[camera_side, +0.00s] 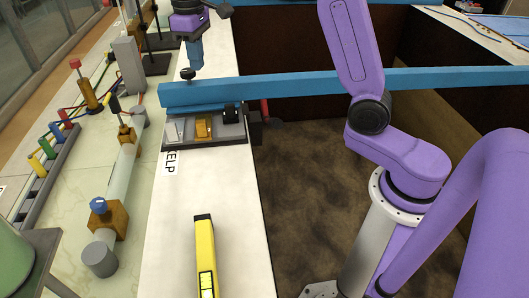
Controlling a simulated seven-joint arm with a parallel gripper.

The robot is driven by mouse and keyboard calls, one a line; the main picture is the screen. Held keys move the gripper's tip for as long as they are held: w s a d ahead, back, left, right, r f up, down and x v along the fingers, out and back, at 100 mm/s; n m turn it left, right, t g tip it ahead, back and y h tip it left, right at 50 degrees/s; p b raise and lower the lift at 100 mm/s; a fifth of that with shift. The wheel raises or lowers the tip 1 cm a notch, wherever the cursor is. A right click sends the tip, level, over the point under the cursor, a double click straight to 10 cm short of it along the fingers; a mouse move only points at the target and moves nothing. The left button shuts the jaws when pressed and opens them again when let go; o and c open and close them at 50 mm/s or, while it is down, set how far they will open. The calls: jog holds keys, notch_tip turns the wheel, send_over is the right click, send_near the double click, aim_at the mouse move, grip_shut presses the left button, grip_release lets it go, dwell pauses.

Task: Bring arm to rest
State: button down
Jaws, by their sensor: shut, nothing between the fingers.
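My gripper (196,62) hangs at the top left of the side view, below a purple wrist. Its blue fingers are together and point down, with nothing held. It is above the left end of a long blue beam (300,85), close to a small black knob (187,73); I cannot tell whether they touch. The rest of my purple arm rises at the right, and its upper part leaves the top of the picture.
A dark tray (180,147) with small parts sits on the white ledge (178,235), near a "KELP" label (171,163). A yellow level (205,255) lies nearer. Brass fittings and pipes (122,170) stand left. The brown trough floor (310,200) looks clear.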

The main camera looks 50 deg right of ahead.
jog(key=s+a+f+n, duration=0.1)
jog(key=s+a+n, duration=0.1)
jog(key=s, duration=0.6)
jog(key=s+a+f+n, duration=0.2)
jog(key=s, duration=0.7)
jog(key=s+d+f+n, duration=0.2)
jog(key=s+d+f, duration=0.1)
jog(key=s, duration=0.6)
jog(key=s+d+f+n, duration=0.1)
jog(key=s+d+f, duration=0.1)
jog(key=s, duration=0.7)
jog(key=shift+s+d+f+n, duration=0.25)
jog(key=shift+d+f+n, duration=0.15)
jog(key=shift+d, duration=0.4)
